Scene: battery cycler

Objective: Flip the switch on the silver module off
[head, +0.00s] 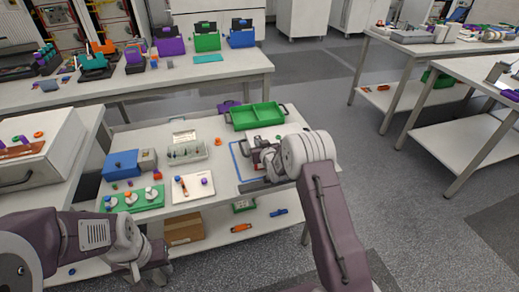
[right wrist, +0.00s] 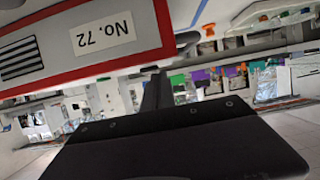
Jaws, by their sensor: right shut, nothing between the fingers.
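A pale grey-silver panel with a red border, a vent and a "No. 72" label (right wrist: 107,36) fills the upper left of the right wrist view, upside down; I take it for the silver module. Its switch does not show there. My right gripper (right wrist: 158,92) is shut and empty, close to this panel; I cannot tell if they touch. In the head view my right gripper (head: 262,172) is over the blue-outlined area at the table's right, and the arm hides most of what stands there. My left gripper (head: 140,268) is low at the front left, away from the module; its jaws are unclear.
A green divided tray (head: 257,116) stands behind my right gripper. A blue box (head: 121,164), a clear tray (head: 187,151), a green board with knobs (head: 134,199) and a white board (head: 193,188) are to the left. A shelf lies below; grey floor is free at right.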

